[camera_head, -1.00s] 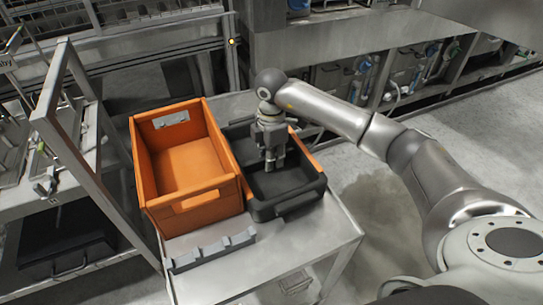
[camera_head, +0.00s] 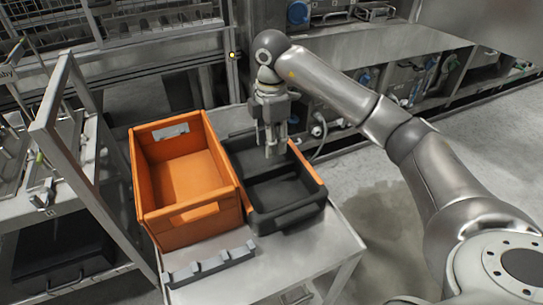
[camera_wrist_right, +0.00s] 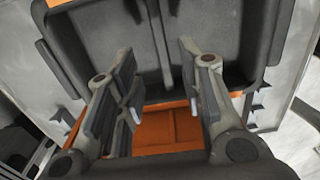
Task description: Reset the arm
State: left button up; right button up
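My right arm comes in from the right of the head view and bends down at the wrist. My right gripper (camera_head: 270,152) points down above the back part of a black bin (camera_head: 290,218). In the right wrist view its fingers (camera_wrist_right: 160,92) stand well apart with nothing between them, so it is open and empty. The bin's dark inside and a raised ridge (camera_wrist_right: 160,40) show beyond the fingertips. My left gripper is in neither view.
An empty orange crate (camera_head: 190,218) stands left of the black bin on a metal table (camera_head: 300,262). A grey notched rack (camera_head: 210,264) lies along the table's front. A metal frame (camera_head: 55,115) rises at the left, and machinery fills the back.

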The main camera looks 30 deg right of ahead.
jog(key=shift+r, duration=0.9)
